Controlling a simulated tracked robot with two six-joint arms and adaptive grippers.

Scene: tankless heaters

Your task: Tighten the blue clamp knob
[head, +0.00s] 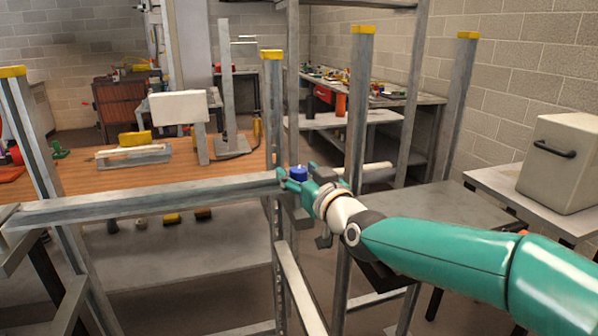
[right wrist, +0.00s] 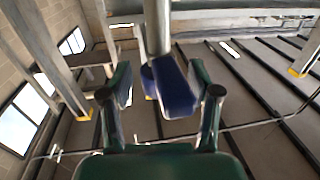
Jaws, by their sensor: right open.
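The blue clamp knob (head: 299,173) is at the right end of a horizontal grey metal rail in the head view. It also shows in the right wrist view (right wrist: 176,88), below a round grey metal post. My right gripper (head: 296,171) is open at the knob, with a green finger to either side of it. In the right wrist view my right gripper's (right wrist: 160,72) fingers are apart, with the knob between them, nearer the right finger. I see a gap on the left; contact on the right is unclear. My left gripper is not in view.
The horizontal rail (head: 150,200) runs left from the knob between upright posts. Yellow-capped posts (head: 360,110) stand behind and right of my right gripper. A wooden bench (head: 100,185) is behind the rail. A beige box (head: 562,163) sits on a side table at the right.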

